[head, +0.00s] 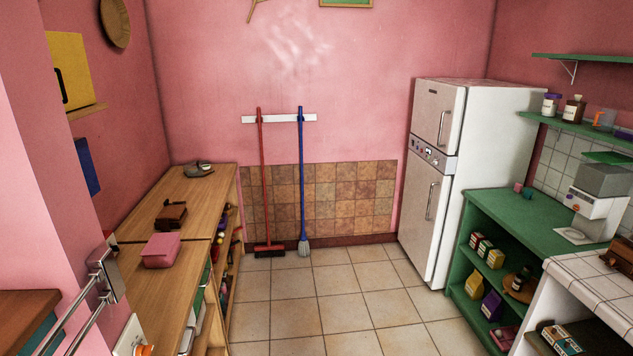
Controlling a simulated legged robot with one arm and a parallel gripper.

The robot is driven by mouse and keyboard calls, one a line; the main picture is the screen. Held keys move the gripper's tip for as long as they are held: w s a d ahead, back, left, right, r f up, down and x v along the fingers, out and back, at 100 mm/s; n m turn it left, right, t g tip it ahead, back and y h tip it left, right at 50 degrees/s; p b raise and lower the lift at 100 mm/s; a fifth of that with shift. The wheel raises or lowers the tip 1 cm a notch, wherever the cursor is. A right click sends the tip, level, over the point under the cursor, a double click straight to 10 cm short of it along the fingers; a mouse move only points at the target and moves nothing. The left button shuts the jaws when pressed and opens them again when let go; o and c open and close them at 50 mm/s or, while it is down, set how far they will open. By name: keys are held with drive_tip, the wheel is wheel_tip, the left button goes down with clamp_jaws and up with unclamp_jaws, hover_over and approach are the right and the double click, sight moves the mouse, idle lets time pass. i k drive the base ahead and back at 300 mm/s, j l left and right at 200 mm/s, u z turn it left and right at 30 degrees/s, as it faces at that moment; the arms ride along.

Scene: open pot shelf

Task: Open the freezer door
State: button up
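A white two-door fridge-freezer (494,180) stands against the back wall, right of centre, in the head view. Its upper, smaller door (434,116) looks shut and has a vertical handle (442,128). Below it is a control strip (429,152) with small knobs. The larger lower door (423,215) also looks shut and has its own vertical handle (431,201). No label shows which door is the freezer's. My gripper is not in view.
Tiled floor (332,292) is clear up to the fridge. A green open shelf (517,218) with boxes stands right of it, with a white-tiled counter (592,275) nearer. A wooden shelf unit (190,215) lines the left. A red broom (262,180) and blue mop (301,180) hang at the back.

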sight(438, 109)
drive_tip(key=i+j, duration=0.1)
drive_tip(key=i, duration=1.65)
drive_tip(key=i+z, duration=0.25)
drive_tip(key=i, duration=0.35)
drive_tip(key=i+z, duration=0.25)
drive_tip(key=i, duration=0.35)
drive_tip(key=i+j+z, duration=0.25)
drive_tip(key=i, duration=0.35)
drive_tip(key=i+j+z, duration=0.1)
drive_tip(key=i+z, duration=0.3)
drive_tip(key=i, duration=0.25)
